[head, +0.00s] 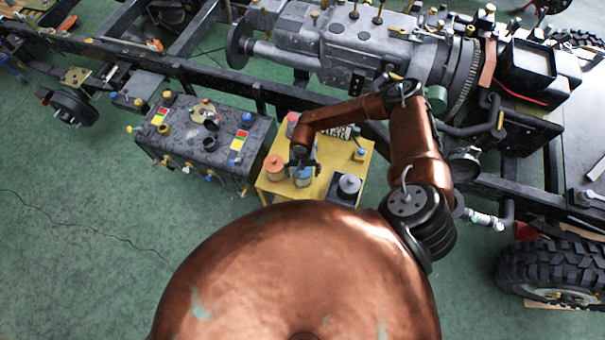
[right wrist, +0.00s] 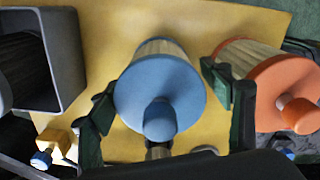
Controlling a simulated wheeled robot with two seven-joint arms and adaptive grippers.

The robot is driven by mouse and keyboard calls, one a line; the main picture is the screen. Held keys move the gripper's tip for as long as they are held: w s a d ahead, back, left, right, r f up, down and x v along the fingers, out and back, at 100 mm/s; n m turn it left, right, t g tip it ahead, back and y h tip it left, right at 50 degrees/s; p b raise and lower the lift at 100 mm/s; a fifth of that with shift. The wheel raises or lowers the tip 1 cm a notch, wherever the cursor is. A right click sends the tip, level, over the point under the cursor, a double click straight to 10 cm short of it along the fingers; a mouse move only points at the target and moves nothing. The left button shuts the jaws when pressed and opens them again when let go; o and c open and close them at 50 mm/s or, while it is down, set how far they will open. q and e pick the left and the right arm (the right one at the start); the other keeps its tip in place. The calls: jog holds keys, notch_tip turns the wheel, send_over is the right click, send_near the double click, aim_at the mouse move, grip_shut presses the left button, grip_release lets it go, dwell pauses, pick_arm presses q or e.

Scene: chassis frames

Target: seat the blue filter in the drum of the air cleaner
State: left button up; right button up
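The blue filter (right wrist: 160,85) has a round blue cap with a knob and a pale pleated body; in the head view it (head: 304,176) stands on a yellow surface. My right gripper (right wrist: 165,95) is around it, with a dark finger on either side of the cap. The fingers look spread, with a thin gap at the right; firm contact does not show. In the head view the right gripper (head: 303,168) comes down from above. My left gripper is out of view. I cannot tell for certain which part is the air cleaner's drum.
An orange-capped filter (head: 275,166) stands close beside the blue one. A dark squarish housing (right wrist: 72,50) is on the other side. The yellow surface (head: 325,172) also holds small parts. A dark box with coloured labels (head: 198,140) is at its left; the chassis frame lies behind.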

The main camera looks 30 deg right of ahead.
jog(key=c, duration=1)
jog(key=shift+r, duration=0.1)
